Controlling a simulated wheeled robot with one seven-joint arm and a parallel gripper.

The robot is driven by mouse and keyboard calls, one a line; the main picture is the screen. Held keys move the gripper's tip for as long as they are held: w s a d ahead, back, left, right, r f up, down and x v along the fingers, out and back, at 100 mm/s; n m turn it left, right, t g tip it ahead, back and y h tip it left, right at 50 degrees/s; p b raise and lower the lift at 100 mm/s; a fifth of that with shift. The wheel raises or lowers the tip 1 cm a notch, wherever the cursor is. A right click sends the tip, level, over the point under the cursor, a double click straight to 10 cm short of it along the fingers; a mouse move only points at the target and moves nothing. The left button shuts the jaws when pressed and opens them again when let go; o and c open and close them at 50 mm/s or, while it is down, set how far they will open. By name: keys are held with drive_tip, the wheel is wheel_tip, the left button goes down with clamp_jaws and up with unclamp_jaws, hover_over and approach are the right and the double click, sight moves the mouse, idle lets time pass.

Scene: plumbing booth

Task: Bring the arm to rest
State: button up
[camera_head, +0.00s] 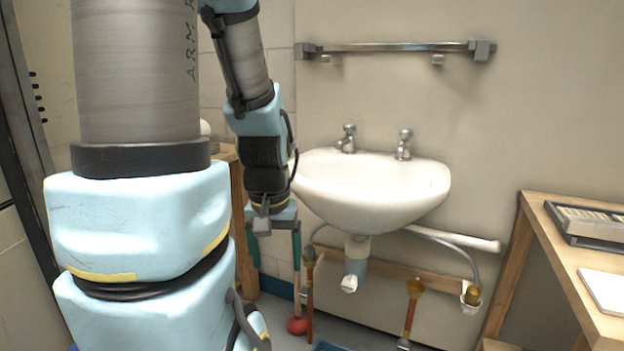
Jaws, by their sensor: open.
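My arm takes up the left of the head view, with pale blue covers and grey sleeves. Its far part hangs down to my gripper (275,258), which points at the floor just left of the white washbasin (385,195). Its two teal fingers are apart, and I see nothing held between them.
Copper pipes (410,312) and a white drain trap (354,262) are under the basin. A metal rail (395,47) is on the wall above. A wooden table (568,252) at the right holds a grey tray (590,222). A wooden stand (238,215) is partly behind my arm.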

wheel_tip(320, 180, up, 22)
drive_tip(key=p, duration=2)
